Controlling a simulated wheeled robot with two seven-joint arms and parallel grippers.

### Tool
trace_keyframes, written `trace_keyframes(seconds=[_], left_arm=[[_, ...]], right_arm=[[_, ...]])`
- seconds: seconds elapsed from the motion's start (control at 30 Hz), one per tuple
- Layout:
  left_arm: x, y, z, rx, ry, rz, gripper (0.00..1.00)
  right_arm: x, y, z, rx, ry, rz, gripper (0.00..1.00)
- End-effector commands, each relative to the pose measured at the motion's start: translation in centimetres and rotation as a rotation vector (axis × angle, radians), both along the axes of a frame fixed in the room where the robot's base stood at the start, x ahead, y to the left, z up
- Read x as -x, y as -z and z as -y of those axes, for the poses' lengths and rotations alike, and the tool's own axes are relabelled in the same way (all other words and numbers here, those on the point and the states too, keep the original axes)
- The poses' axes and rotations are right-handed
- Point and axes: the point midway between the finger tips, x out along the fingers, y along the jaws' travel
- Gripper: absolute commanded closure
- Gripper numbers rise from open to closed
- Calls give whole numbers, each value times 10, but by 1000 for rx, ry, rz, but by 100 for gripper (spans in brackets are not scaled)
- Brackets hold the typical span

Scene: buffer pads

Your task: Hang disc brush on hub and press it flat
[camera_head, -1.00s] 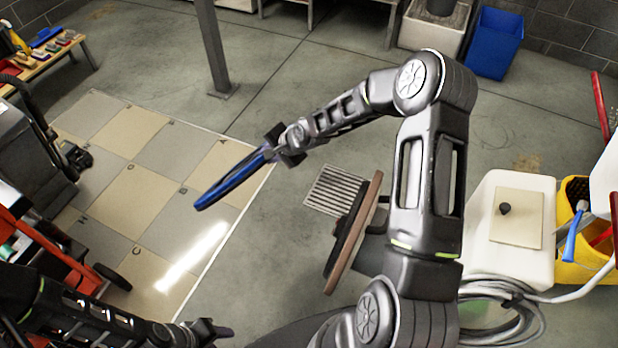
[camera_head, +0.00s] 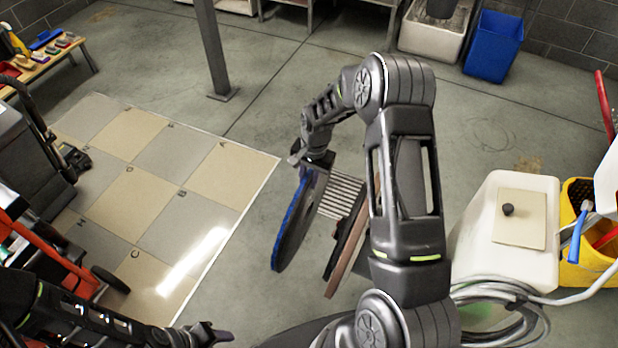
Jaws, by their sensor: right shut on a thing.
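A disc brush (camera_head: 298,222) with a blue edge and a dark face hangs nearly upright from my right gripper (camera_head: 312,165). That gripper is shut on its upper rim. Just right of the brush stands a second round part, a brown-rimmed disc with a black plate (camera_head: 345,238), tilted and partly hidden behind my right arm. It seems to be the hub side, but the hub itself is not clear. The brush and this disc look apart in the view, with a narrow gap. My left gripper (camera_head: 210,334) is low at the bottom edge, away from both; its jaws are unclear.
A floor grate (camera_head: 340,192) lies behind the discs. A white tank (camera_head: 510,240), coiled hose (camera_head: 500,305) and yellow bucket (camera_head: 578,265) stand at the right. A tiled floor panel (camera_head: 165,195) lies at the left. A post (camera_head: 212,50) stands behind.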

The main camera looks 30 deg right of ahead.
Motion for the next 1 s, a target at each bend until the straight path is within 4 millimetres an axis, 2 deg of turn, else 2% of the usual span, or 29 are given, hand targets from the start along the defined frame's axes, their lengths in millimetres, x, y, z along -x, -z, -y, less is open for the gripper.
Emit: trace_keyframes(seconds=[0.37,1.0], left_arm=[[1,-6,0,-2,-1,-2,57],[3,-21,-1,-6,-2,-8,57]], right_arm=[[11,-1,9,0,1,2,100],[51,3,36,0,2,3,100]])
